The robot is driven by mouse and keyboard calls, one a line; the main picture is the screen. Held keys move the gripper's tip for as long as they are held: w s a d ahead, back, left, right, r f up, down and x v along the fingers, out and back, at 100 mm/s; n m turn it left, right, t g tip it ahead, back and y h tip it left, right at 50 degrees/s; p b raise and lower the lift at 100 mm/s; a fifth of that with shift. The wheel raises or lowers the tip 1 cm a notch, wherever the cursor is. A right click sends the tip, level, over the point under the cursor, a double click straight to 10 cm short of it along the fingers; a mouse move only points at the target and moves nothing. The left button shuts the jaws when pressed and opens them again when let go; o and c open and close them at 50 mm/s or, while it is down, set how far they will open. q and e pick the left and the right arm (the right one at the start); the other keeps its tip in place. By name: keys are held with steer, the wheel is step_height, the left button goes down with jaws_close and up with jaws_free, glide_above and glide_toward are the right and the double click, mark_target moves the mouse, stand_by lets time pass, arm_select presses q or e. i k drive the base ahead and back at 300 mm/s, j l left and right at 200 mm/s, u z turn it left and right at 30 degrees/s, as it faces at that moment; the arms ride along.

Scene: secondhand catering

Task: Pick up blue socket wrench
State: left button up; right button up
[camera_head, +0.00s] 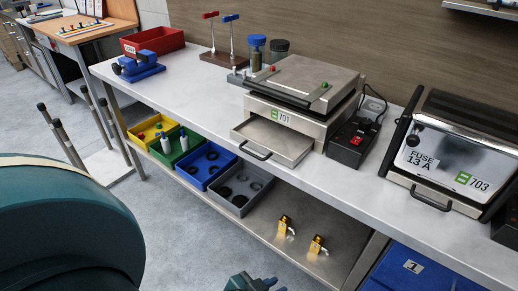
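A small teal-blue part (250,284), which looks like the tip of my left gripper, shows at the bottom edge, far below and in front of the bench. It is cut off, so its opening is hidden. My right gripper is out of view.
A blue vise (139,66) and red bin (153,43) stand left of the stand. Bare benchtop (195,80) lies before the stand.

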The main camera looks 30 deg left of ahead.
mark_target(235, 16)
steer(key=u, duration=1.3)
